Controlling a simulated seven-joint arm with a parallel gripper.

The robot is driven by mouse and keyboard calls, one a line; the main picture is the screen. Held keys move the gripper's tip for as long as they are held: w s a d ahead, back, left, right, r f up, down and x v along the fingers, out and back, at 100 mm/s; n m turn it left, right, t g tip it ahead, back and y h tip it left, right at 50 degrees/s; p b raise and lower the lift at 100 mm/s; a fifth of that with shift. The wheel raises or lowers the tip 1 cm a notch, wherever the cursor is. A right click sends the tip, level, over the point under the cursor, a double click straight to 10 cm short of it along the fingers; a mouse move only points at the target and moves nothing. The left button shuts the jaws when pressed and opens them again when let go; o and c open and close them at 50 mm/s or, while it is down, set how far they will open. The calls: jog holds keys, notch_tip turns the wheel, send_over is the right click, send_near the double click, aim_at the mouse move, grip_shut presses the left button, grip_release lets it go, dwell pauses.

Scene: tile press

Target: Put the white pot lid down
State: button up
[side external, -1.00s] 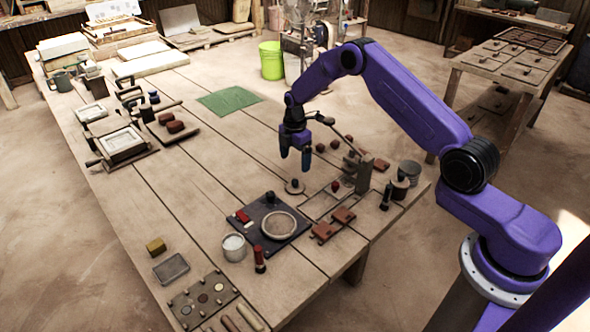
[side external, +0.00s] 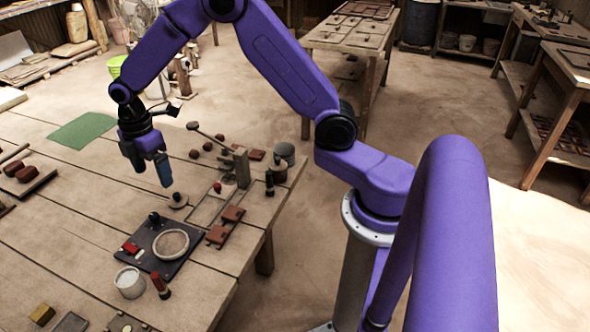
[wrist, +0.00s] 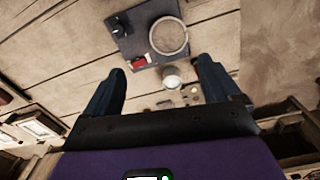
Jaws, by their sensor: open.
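A white pot (side external: 130,283) stands near the front of the table and also shows in the wrist view (wrist: 171,77). I cannot make out the lid in the wrist view.
A dark board (side external: 150,251) with a pale ring (side external: 171,244) lies behind the pot. A red-topped tool (side external: 160,284) stands beside the pot. A wooden post and frame (side external: 241,168) stand right of the lid. A green mat (side external: 82,131) lies farther back.

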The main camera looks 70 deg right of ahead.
jog(key=s+a+r+m, duration=0.1)
jog(key=s+a+r, duration=0.15)
jog(key=s, duration=0.55)
jog(key=s+a+r+m, duration=0.1)
jog(key=s+r, duration=0.3)
jog(key=s, duration=0.5)
jog(key=s+d, duration=0.3)
jog(key=s, duration=0.5)
jog(key=s+d+r+m, duration=0.1)
jog(key=s+d, duration=0.1)
jog(key=s, duration=0.7)
jog(key=shift+s+d+r+m, duration=0.15)
jog(key=shift+s+d+m, duration=0.15)
jog(key=shift+d, duration=0.1)
